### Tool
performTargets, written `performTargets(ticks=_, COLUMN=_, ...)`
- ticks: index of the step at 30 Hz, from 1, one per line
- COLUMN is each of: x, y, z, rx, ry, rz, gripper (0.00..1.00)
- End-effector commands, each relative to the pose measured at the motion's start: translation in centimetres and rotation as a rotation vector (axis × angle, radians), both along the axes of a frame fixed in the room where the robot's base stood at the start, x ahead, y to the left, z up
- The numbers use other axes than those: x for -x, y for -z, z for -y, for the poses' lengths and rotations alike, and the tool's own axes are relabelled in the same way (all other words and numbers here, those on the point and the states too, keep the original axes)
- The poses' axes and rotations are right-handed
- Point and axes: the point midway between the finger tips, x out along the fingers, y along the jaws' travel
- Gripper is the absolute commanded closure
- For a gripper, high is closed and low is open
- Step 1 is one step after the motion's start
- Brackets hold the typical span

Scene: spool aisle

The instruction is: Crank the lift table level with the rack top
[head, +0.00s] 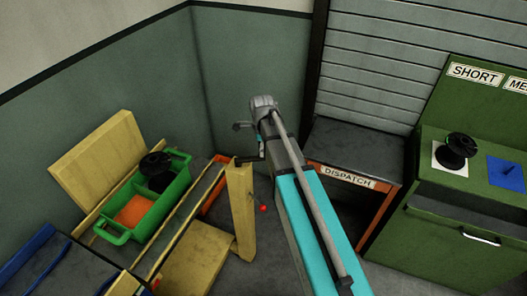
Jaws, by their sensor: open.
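A yellow stand (195,258) with a long dark grey strip along its top is at the lower left. A yellow post (241,205) rises at its right. A small red knob (263,208) shows just right of the post; its crank arm is too small to make out. I cannot tell surely which yellow part is the lift table and which the rack, nor whether their tops are level. My gripper (243,144) is open and small in view near the post's top, partly hidden by my arm. I cannot tell if it touches the post.
A green tote (125,236) with a black spool (155,168) and an orange compartment sits at the left. A dark DISPATCH bench (350,150) stands behind my arm. A green cabinet (440,215) with another black spool (458,150) is at the right. Walls close the back.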

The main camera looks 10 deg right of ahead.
Motion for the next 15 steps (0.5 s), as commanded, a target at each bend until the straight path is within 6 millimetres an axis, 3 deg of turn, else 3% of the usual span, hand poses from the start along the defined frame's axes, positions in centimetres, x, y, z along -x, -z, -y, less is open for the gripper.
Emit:
performTargets(ticks=13, x=0.0, y=0.28, z=-0.01, rx=0.0, ry=0.0, rz=0.0, gripper=0.28)
performTargets(ticks=15, x=-0.01, y=0.28, z=-0.02, rx=0.0, ry=0.0, rz=0.0, gripper=0.41)
